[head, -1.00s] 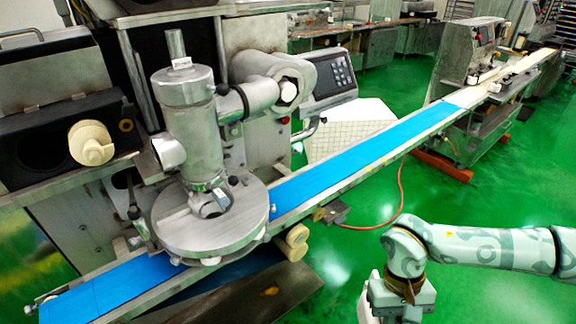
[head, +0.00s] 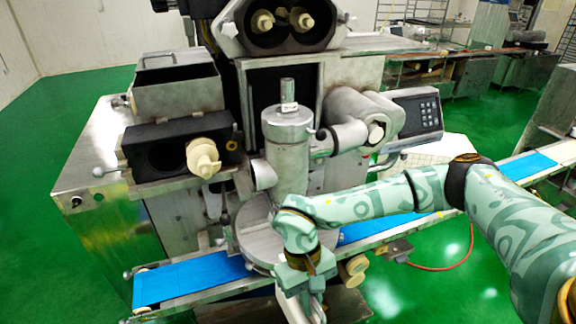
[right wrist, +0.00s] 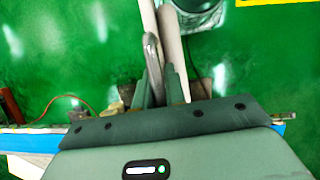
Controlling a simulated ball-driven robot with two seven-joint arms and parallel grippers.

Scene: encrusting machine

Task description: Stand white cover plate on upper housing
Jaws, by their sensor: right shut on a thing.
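My right gripper (head: 305,292) hangs low in front of the machine in the head view, its jaws partly hidden by its own body. In the right wrist view its fingers (right wrist: 160,90) are shut on the white cover plate (right wrist: 173,50), seen nearly edge-on with a grey metal loop beside it. A pale part of the plate (head: 294,309) shows at the bottom of the head view. The upper housing (head: 235,38), with two round dark openings and cream nozzles, sits at the top of the machine, well above and apart from the gripper. My left gripper is not in view.
The blue conveyor belt (head: 195,282) runs along the machine's front. A steel cylinder (head: 288,150) stands above a round plate, behind my right arm. A control panel (head: 417,115) juts out at right. A black housing (head: 180,145) with a cream nozzle is at left.

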